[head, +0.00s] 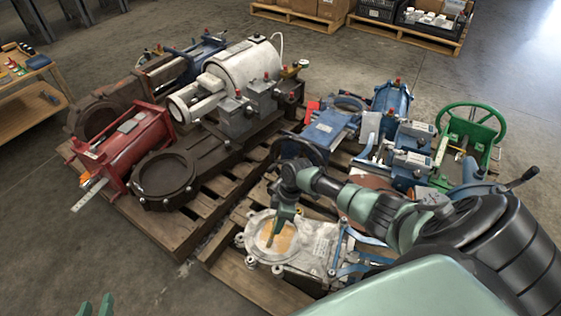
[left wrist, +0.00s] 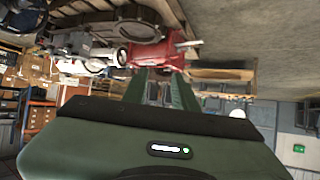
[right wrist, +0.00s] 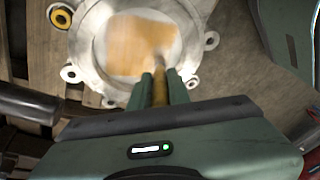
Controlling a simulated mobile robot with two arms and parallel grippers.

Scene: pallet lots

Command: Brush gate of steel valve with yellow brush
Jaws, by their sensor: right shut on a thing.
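The steel valve (head: 318,250) lies flat on the near pallet, with its round gate facing up. An orange-brown patch covers part of the gate (head: 268,236), which fills the upper part of the right wrist view (right wrist: 110,52). My right gripper (head: 284,217) reaches down over the gate. In the right wrist view it is shut on the yellow brush (right wrist: 160,92), whose pale, blurred tip lies over the patch's edge. I cannot tell whether the bristles touch. My left gripper (head: 96,306) is empty and its fingers are apart, low at the left (left wrist: 165,85).
A red valve (head: 125,150) and a dark valve with a white motor (head: 245,75) crowd the left pallet. Blue valves (head: 330,125) and a green handwheel valve (head: 470,135) stand behind the steel valve. Floor at the lower left is clear.

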